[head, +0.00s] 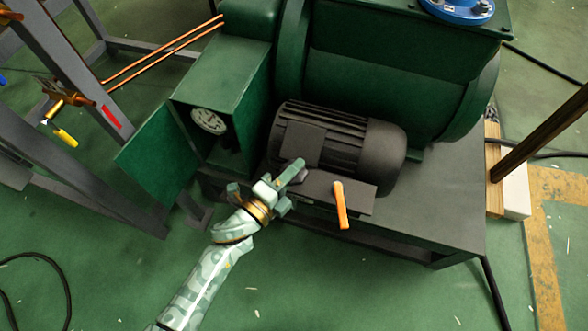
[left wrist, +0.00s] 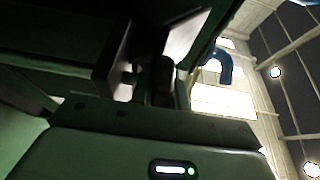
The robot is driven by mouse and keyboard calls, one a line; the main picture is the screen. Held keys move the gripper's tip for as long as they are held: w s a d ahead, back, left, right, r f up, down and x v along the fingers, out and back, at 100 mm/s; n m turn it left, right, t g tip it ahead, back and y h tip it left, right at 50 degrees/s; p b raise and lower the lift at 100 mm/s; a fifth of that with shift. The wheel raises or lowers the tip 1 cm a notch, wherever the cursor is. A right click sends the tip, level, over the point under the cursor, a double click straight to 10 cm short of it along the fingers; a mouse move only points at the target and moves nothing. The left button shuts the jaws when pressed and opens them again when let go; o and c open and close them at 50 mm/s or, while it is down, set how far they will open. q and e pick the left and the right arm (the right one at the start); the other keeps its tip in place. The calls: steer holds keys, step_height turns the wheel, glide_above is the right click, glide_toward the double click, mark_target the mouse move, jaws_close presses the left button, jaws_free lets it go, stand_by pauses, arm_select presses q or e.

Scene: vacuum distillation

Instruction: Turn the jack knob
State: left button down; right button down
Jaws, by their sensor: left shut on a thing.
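My left gripper (head: 294,178) reaches in from the bottom of the head view to the front edge of the black motor (head: 380,150). Its fingers are closed on a small dark part at the left end of the motor's base plate, which I take to be the jack knob (head: 302,175). The fingers hide most of the knob, so its angle cannot be told. My right gripper is in neither view.
An orange lever (head: 340,205) hangs from the plate (head: 358,197) just right of the gripper. An open green cabinet with a round gauge (head: 208,121) stands to the left, its door (head: 160,155) swung out. Green floor (head: 340,290) in front is clear.

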arm_select(q)
steer(key=m+g+h, duration=0.3)
steer(key=shift+a+f, duration=0.1)
steer(key=m+g+h, duration=0.1)
steer(key=m+g+b, duration=0.1)
steer(key=g, duration=0.1)
steer(key=m+g+h+b, duration=0.1)
steer(key=g, duration=0.1)
steer(key=shift+f+h, duration=0.3)
steer(key=m+g+b, duration=0.2)
steer(key=g, duration=0.2)
steer(key=m+g+b, duration=0.3)
steer(key=g, duration=0.1)
steer(key=shift+r+m+g+h+b, duration=0.15)
steer(key=shift+m+g+h+b, duration=0.15)
steer(key=shift+r, duration=0.15)
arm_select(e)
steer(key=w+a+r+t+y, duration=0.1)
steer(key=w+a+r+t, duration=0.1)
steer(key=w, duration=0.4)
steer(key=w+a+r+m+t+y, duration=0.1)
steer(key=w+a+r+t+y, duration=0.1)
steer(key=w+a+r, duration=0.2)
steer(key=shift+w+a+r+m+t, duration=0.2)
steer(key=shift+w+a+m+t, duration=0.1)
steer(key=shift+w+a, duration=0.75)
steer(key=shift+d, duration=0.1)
